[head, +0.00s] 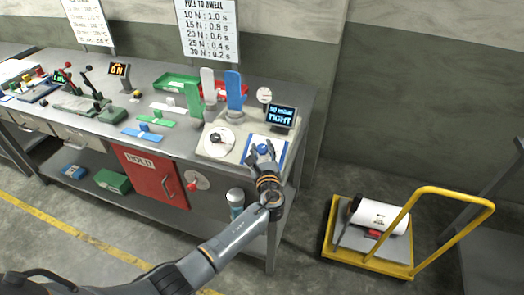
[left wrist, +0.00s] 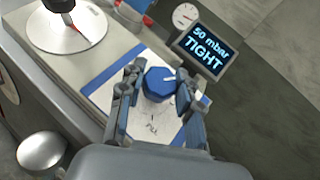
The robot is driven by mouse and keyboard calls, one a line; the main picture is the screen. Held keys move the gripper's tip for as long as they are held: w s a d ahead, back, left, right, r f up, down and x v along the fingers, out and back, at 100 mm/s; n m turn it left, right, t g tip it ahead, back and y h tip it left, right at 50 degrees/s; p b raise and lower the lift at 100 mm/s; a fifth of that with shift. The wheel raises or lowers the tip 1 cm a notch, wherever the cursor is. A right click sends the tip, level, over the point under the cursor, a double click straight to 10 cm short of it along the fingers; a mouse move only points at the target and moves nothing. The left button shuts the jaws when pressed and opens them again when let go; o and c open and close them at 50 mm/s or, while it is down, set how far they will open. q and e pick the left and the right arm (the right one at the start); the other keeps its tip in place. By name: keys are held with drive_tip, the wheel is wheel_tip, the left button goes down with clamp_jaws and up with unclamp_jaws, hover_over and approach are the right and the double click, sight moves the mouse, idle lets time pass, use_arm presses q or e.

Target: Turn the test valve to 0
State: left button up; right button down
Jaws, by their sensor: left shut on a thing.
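The test valve is a blue knob (left wrist: 158,84) with a white pointer mark, on a white plate with a blue border (left wrist: 103,75). The lettering on the plate is too small to read surely. My left gripper (left wrist: 154,92) is shut on the blue knob, one finger on each side. In the head view my left gripper (head: 263,158) reaches the knob (head: 263,148) from the front. A small display (head: 281,115) beside it reads "50 mbar TIGHT". My right gripper is not in view.
A dial with a black knob (head: 217,141) sits left of the valve plate. A round gauge (head: 264,95) stands behind it. Green and blue upright pieces (head: 234,90) stand nearby. A red HOLD door (head: 151,178) is below. A yellow cart (head: 372,262) stands right on the floor.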

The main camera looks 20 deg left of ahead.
sight(263, 148)
use_arm(q)
drive_tip(key=n+g+y+b, duration=0.1)
drive_tip(key=n+g, duration=0.1)
drive_tip(key=n+g+y+b, duration=0.1)
drive_tip(key=n+y, duration=0.1)
drive_tip(key=n, duration=0.1)
drive_tip(key=shift+d+f+g, duration=0.15)
drive_tip(key=shift+f+g, duration=0.05)
drive_tip(key=shift+g, duration=0.2)
drive_tip(key=shift+r+n+g+y+b, duration=0.1)
drive_tip(key=shift+n+g+y+b, duration=0.85)
drive_tip(key=shift+n+g, duration=0.4)
drive_tip(key=shift+n, duration=0.35)
drive_tip(key=o, duration=1.2)
drive_tip(key=shift+r, duration=0.1)
drive_tip(key=shift+w+r, duration=0.1)
drive_tip(key=shift+r, duration=0.1)
wheel_tip(263, 148, up, 10)
drive_tip(key=shift+f, duration=0.25)
